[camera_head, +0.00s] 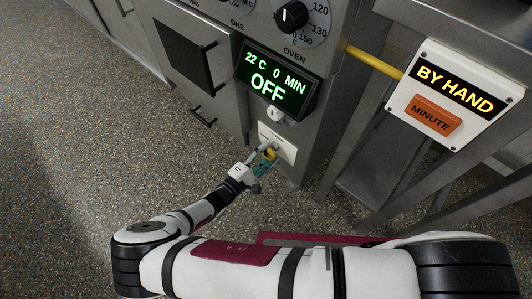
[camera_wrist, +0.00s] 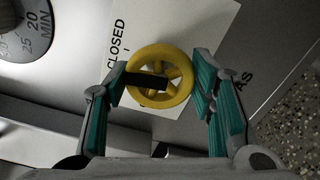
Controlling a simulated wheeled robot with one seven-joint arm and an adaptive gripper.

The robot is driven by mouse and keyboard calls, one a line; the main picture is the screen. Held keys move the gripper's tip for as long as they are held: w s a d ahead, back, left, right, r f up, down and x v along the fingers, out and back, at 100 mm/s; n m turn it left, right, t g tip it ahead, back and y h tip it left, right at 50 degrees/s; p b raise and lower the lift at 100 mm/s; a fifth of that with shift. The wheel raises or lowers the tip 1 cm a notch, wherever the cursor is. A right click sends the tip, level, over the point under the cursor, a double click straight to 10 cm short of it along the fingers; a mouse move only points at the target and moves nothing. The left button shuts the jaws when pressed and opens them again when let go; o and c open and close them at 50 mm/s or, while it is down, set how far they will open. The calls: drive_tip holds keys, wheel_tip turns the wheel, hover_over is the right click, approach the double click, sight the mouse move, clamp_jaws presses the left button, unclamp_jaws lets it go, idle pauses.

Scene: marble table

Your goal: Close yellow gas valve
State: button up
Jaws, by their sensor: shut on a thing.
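The yellow gas valve (camera_wrist: 176,98) is a round handwheel with spokes, on a white plate (camera_wrist: 205,28) on the oven front. A black bar on the wheel runs from near its centre to its left rim. The word CLOSED stands on the plate at the upper left of the wheel. My gripper (camera_wrist: 160,76) has one teal finger on each side of the wheel and is shut on its rim. In the head view, the valve (camera_head: 269,154) shows small and partly hidden at my gripper (camera_head: 262,160), below the oven display.
A green-lit display (camera_head: 276,83) reading OFF is above the valve, with an oven knob (camera_head: 291,15) higher. A BY HAND box (camera_head: 453,93) with an orange MINUTE button (camera_head: 432,116) is at right on a yellow pipe (camera_head: 372,60). Speckled floor (camera_head: 90,180) is open at left.

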drive_tip(key=shift+m, duration=0.9)
drive_tip(key=o, duration=1.2)
